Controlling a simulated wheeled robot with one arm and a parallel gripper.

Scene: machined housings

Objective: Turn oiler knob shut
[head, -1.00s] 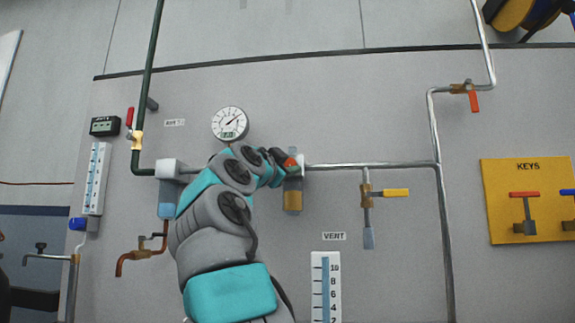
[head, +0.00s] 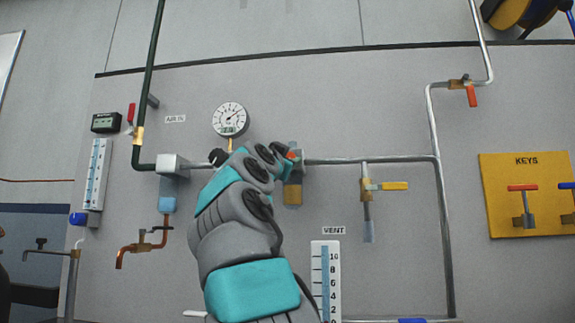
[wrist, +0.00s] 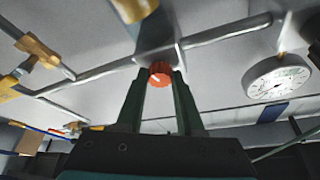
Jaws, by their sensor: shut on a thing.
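The oiler (head: 293,192), with an amber bowl, hangs in the metal pipe line right of the round gauge. Its red-orange knob (wrist: 160,75) has a pale mark and sits between my fingertips in the wrist view. My gripper (wrist: 158,82) is shut on the knob, one dark finger on each side. In the head view the knob (head: 292,155) shows only as a small red patch beside my gripper (head: 286,154), mostly hidden by my wrist. The amber bowl (wrist: 130,8) also shows at the top of the wrist view.
The gauge (head: 230,119) and a black knob (head: 217,156) are left of my wrist. A yellow-handled vent valve (head: 393,186) is to the right. A yellow KEYS board (head: 500,215) is far right.

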